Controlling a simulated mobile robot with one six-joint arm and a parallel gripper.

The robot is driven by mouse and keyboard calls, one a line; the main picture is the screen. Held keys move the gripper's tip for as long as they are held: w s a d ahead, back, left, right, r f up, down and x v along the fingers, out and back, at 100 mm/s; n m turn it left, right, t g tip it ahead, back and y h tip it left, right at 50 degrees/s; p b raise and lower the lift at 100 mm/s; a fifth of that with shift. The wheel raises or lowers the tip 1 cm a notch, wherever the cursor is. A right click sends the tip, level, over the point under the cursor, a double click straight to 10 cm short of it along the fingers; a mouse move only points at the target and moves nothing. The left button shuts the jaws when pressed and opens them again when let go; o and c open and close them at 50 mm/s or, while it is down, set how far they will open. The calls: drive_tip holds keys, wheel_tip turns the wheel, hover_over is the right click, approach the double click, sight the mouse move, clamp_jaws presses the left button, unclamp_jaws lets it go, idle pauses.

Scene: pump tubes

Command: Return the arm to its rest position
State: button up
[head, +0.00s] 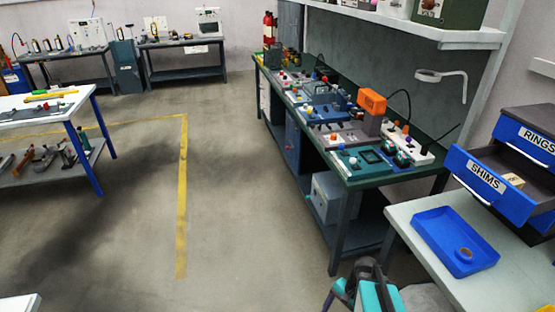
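Teal and dark grey parts that look like my arm and gripper (366,285) show at the bottom edge, right of centre. They are low, over the floor and left of the near right table. They are cut off by the picture edge. I cannot make out the fingertips or whether anything is between them.
The near right table (408,215) bears a blue tray (430,222) with a small ring (463,254) in it. Behind it stand drawers marked SHIMS (487,178) and RINGS (541,141). A green-topped workbench (375,182) holds several devices. Open floor (235,200) lies to the left.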

drive_tip(key=s+a+f+n+g+h+b, duration=0.1)
drive_tip(key=s+a+f+n, duration=0.1)
drive_tip(key=s+f+n, duration=0.3)
drive_tip(key=s+a+f+n+g+h+b, duration=0.1)
drive_tip(key=s+f+n, duration=0.4)
drive_tip(key=s, duration=0.6)
drive_tip(key=shift+a+f+g+h, duration=0.4)
drive_tip(key=shift+f+g+h, duration=0.25)
drive_tip(key=shift+f, duration=0.3)
drive_tip(key=shift+s, duration=0.1)
drive_tip(key=shift+c, duration=0.4)
